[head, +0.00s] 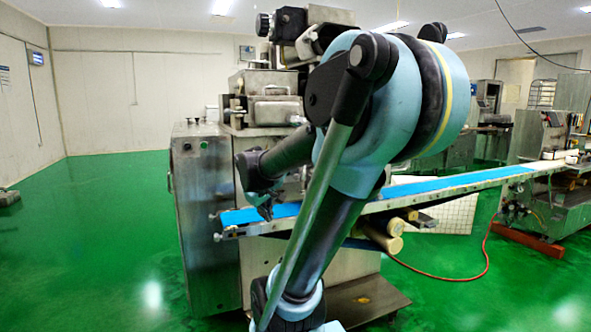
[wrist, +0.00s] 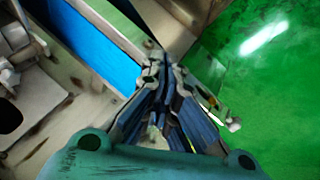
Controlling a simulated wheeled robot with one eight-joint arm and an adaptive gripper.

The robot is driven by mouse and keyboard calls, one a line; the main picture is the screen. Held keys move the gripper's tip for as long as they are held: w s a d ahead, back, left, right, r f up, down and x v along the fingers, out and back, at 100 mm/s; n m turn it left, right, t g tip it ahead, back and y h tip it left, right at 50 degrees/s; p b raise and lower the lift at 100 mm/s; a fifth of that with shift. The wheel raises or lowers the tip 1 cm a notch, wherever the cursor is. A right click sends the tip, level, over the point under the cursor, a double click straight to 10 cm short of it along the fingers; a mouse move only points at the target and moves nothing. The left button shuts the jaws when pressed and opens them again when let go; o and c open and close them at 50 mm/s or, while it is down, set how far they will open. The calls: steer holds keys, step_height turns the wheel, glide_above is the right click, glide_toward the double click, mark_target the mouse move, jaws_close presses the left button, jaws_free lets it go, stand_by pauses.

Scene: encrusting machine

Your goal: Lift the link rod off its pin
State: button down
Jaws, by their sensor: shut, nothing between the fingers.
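My gripper (head: 265,212) is at the left end of the blue conveyor belt, in front of the steel encrusting machine (head: 205,220). In the wrist view my gripper (wrist: 164,68) has its dark fingers together with nothing held between them. It is close to the blue belt (wrist: 103,42) and the belt's metal side edge. I cannot make out the link rod or its pin for certain in either view. My own arm covers much of the machine's front and middle in the head view.
The conveyor belt (head: 435,184) runs right towards another machine (head: 545,190). Pale rollers (head: 385,236) are under it. Metal fittings (wrist: 12,55) stand left of the belt in the wrist view. A red hose (head: 450,276) lies at right.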

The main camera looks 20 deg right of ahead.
steer(key=w+d+n+h, duration=0.2)
steer(key=w+d, duration=0.1)
steer(key=w+d+r+n+g+h, duration=0.1)
steer(key=w+d+n+h, duration=0.1)
steer(key=w, duration=0.1)
steer(key=w+d+r+n+h, duration=0.1)
steer(key=w+d+n+h, duration=0.1)
steer(key=w+d+n, duration=0.1)
steer(key=shift+w+d+r+g, duration=0.1)
steer(key=shift+w+d+g, duration=0.25)
steer(key=shift+w, duration=0.15)
steer(key=w+r+n+g+h, duration=0.2)
steer(key=w+n+h, duration=0.4)
steer(key=w+h, duration=0.3)
steer(key=shift+w+a+n+g+h, duration=0.15)
steer(key=shift+w+n+g+h, duration=0.3)
steer(key=shift+h, duration=0.65)
steer(key=shift+s, duration=0.15)
steer(key=d+r, duration=0.6)
steer(key=d, duration=0.4)
